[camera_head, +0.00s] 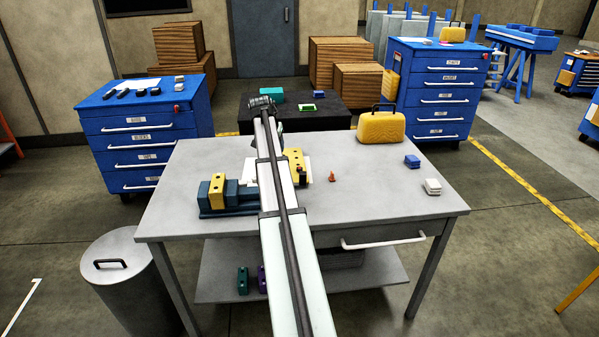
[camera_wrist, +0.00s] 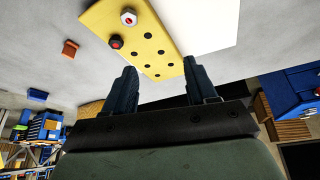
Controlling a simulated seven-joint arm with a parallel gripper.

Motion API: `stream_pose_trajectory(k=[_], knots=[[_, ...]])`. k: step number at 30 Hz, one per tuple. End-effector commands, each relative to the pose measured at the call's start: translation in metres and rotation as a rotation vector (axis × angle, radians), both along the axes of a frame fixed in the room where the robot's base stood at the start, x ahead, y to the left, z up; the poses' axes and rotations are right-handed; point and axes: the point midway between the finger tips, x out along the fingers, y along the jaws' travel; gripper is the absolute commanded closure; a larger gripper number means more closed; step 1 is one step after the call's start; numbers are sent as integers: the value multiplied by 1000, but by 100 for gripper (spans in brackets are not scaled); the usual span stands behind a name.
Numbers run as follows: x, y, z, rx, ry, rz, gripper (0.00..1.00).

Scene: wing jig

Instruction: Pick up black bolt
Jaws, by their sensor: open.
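The black bolt (camera_wrist: 116,42), a dark hex head with a red centre, sits on a yellow plate (camera_wrist: 157,44) in the wrist view. A silver bolt (camera_wrist: 128,17) with a red centre sits beside it. Several dark holes run along the plate. My gripper (camera_wrist: 160,66) is open and empty, its two dark fingers apart and pointing toward the plate. The black bolt lies beyond the left fingertip, outside the gap. In the head view the yellow plate (camera_head: 295,165) is partly hidden by my arm, and I cannot make out the bolt there.
A blue fixture with a yellow block (camera_head: 217,190) stands on the grey table (camera_head: 380,195). A small orange piece (camera_head: 332,176) lies right of the plate; it also shows in the wrist view (camera_wrist: 70,48). A yellow case (camera_head: 381,127) and blue block (camera_head: 412,161) stand further right.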

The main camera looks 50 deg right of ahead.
Motion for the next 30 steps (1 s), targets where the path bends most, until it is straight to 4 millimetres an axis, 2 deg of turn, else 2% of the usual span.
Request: stream_pose_trajectory(k=[1,3,6,9,14,24,30], knots=[[-19,-14,5,9,-3,-41,43],[-38,-26,11,22,-7,-87,43],[-58,-39,16,34,-11,-132,43],[-69,-45,19,41,-12,-158,43],[-72,-52,9,45,-11,-169,43],[-65,-72,-42,44,-11,-168,43],[-63,-77,-58,44,-12,-166,43]])
